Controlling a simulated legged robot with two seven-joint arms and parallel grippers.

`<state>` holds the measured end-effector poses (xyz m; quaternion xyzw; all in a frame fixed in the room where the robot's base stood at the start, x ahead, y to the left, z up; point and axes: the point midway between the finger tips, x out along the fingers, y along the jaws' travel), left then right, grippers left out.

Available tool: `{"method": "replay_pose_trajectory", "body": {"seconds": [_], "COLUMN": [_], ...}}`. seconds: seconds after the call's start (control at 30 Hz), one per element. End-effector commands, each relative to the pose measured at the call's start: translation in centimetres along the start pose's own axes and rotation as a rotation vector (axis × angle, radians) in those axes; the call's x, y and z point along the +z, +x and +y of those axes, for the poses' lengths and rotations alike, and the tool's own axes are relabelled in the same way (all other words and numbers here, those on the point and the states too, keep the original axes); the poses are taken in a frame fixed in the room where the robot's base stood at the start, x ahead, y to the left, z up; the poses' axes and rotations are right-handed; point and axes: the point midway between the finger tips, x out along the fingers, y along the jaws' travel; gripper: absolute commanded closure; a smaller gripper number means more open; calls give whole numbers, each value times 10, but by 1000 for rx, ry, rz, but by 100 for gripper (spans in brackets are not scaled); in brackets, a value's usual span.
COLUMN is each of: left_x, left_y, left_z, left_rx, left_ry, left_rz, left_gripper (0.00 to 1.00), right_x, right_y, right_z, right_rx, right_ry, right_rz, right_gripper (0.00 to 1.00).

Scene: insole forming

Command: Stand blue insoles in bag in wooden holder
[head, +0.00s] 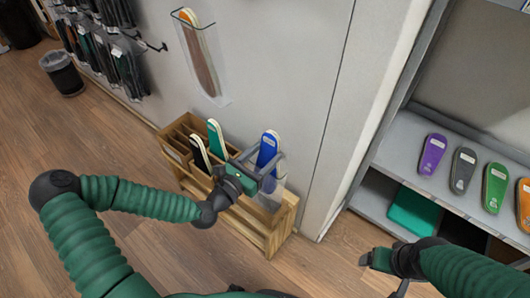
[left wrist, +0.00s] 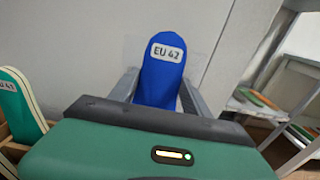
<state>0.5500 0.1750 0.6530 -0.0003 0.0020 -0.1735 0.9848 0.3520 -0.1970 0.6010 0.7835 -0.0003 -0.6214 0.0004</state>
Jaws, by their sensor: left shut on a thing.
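The blue insoles (head: 267,150) stand upright in a clear bag (head: 278,189) at the right end of the wooden holder (head: 257,229). My left gripper (head: 272,167) is around them and shut on them. In the left wrist view the blue insoles (left wrist: 161,70) show an "EU 42" label between the two grey fingers. Whether the bag's bottom rests in the holder is hidden behind the gripper and the holder's front. My right gripper (head: 384,268) is at the lower right, away from the holder, and whether it is open is unclear.
Green insoles (head: 216,138) and black insoles (head: 200,155) stand in the holder to the left. An orange-brown pair hangs in a clear wall bag (head: 201,58). A grey shelf (head: 408,160) at right carries several coloured insoles. A bin (head: 62,73) stands far left.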

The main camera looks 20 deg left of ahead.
Motion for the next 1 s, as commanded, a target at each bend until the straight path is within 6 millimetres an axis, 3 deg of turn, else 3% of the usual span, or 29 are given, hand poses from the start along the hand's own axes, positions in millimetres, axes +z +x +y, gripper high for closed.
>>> {"method": "replay_pose_trajectory", "body": {"seconds": [0.27,0.3,0.47,0.8,1.0], "left_x": [-1,0,-1,0,2], "left_y": [0,0,0,-3,-38], "left_z": [0,0,0,0,2], "left_rx": [0,0,0,0,5], "left_ry": [0,0,0,0,-5], "left_rz": [0,0,0,1,3], "left_gripper": [100,40,20,19,19], "right_x": [0,0,0,0,-3], "right_y": [0,0,0,-1,-14], "right_z": [0,0,0,0,0], "right_rx": [0,0,0,0,0], "right_ry": [0,0,0,0,0], "right_rz": [0,0,0,0,0], "right_gripper": [20,20,20,20,20]}}
